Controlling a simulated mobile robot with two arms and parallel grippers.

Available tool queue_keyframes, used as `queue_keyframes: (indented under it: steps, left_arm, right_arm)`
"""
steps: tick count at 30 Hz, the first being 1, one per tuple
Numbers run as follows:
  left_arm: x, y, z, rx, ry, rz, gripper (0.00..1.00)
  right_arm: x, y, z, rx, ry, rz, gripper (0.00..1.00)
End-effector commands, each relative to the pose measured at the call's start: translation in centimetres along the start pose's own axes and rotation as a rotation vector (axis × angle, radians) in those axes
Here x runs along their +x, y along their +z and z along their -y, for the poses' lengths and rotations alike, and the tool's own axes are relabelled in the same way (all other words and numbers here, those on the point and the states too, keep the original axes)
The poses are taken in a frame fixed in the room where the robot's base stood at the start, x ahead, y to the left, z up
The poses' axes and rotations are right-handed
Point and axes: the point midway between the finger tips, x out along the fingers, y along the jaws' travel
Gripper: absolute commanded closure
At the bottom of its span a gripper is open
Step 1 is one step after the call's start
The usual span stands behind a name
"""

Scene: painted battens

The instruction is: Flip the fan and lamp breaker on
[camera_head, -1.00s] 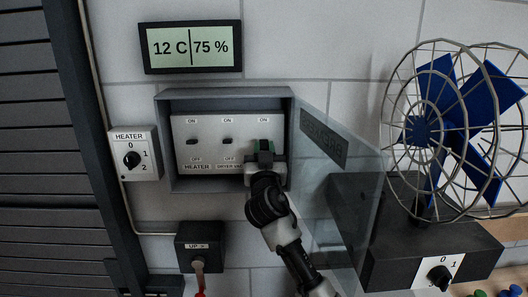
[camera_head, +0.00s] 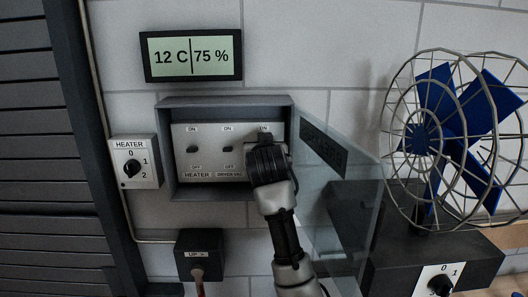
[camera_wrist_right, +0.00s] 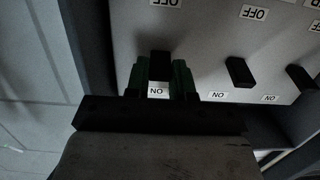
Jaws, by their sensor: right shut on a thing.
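The grey breaker box (camera_head: 165,150) hangs on the wall with its panel (camera_head: 210,137) exposed. Its third and rightmost switch lies behind my right gripper (camera_head: 265,140) in the head view, and the labels below it are covered. In the wrist view, turned upside down, the green fingers of my right gripper (camera_wrist_right: 160,78) are closed around this dark switch lever (camera_wrist_right: 160,64), beside its ON label. I cannot tell whether the lever is up or down. My left gripper is not in view.
The heater switch (camera_head: 193,149) and the middle switch (camera_head: 228,149) are to the left. The clear box door (camera_head: 345,200) stands open at the right. Beyond it is the blue-bladed fan (camera_head: 440,125). A heater dial (camera_head: 133,167) and a display (camera_head: 191,55) are on the wall.

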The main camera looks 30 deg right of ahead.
Motion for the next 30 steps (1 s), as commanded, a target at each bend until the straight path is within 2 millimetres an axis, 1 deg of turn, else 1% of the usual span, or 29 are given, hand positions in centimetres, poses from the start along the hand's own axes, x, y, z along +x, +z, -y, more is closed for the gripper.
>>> queue_keyframes:
  steps: [6, 17, 18, 23, 30]
  left_arm:
    - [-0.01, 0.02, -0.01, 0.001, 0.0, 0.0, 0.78]
    - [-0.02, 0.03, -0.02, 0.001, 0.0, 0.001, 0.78]
    - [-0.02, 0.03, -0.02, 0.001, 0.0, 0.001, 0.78]
    - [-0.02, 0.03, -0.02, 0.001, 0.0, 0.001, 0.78]
    - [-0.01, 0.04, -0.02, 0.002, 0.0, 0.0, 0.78]
  right_arm:
    - [0.03, -0.14, 0.06, -0.001, -0.002, 0.04, 1.0]
    - [0.04, -0.16, 0.03, 0.0, -0.001, 0.044, 1.0]
    - [0.04, -0.17, 0.03, 0.0, -0.001, 0.044, 0.75]
    - [0.03, -0.18, 0.02, 0.0, 0.0, 0.043, 0.51]
    - [0.02, -0.19, 0.0, 0.0, 0.001, 0.042, 0.51]
